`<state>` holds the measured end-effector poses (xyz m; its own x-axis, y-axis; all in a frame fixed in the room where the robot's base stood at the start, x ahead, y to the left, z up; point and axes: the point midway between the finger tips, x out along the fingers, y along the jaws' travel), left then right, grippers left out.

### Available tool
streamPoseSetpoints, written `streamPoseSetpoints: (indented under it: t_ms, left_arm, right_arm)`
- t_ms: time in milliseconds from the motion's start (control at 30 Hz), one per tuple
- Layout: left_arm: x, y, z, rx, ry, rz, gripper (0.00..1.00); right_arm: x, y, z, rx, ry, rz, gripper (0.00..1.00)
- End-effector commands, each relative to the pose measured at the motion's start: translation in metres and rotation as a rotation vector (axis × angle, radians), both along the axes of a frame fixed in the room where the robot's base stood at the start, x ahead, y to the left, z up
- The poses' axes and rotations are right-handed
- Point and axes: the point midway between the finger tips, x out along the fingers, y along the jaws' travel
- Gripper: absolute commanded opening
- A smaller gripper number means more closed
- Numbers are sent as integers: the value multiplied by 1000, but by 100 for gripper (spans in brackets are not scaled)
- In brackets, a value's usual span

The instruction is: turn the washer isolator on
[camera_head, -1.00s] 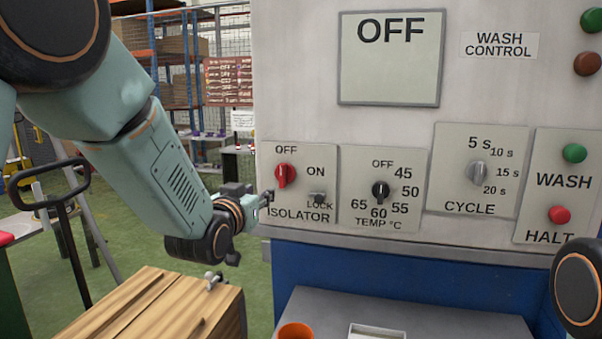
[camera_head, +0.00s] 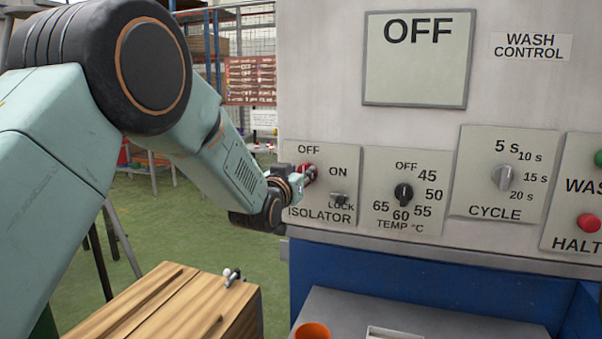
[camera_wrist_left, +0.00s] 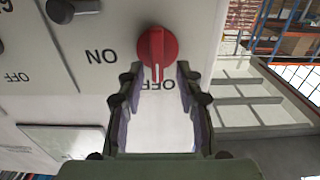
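The red isolator knob (camera_wrist_left: 157,50) is on the wash control panel, its white mark in line with OFF. In the head view the knob (camera_head: 307,170) is partly hidden by my left gripper (camera_head: 303,178). In the left wrist view my left gripper (camera_wrist_left: 158,76) is open, with one fingertip on each side of the knob and gaps showing. The knob is at or just beyond the tips. The isolator plate (camera_head: 347,163) carries OFF, ON and a LOCK piece (camera_head: 340,199). The display (camera_head: 417,58) reads OFF. My right gripper is not in view.
The temperature knob (camera_head: 403,193) and cycle knob (camera_head: 504,178) are to the right of the isolator. A red halt button (camera_head: 588,223) is farther right. A wooden crate (camera_head: 150,307) and an orange cup (camera_head: 312,331) are below. Open floor lies left of the panel.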

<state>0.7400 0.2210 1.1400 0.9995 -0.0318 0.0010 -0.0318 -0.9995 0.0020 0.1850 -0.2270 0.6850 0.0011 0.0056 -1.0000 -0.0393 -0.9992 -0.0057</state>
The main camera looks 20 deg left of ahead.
Motion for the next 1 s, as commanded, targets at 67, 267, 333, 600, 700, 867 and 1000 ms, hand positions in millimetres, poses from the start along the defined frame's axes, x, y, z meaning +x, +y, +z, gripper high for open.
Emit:
streamPoseSetpoints:
  t_ms: [67,267,333,600,700,867,1000]
  left_arm:
    - [4,-1,0,0,0,-2,35]
    - [7,-2,0,0,0,-2,35]
    - [7,-2,0,0,0,-2,35]
    - [7,-2,0,0,0,-2,19]
    - [7,-2,0,1,0,-2,11]
    - [7,-2,0,1,1,-3,0]
    - [7,-2,-1,1,1,-2,0]
  right_arm:
    - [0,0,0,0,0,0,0]
    - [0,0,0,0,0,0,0]
    - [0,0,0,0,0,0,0]
    - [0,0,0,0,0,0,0]
    - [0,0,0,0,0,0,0]
    - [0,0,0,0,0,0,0]
    - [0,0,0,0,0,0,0]
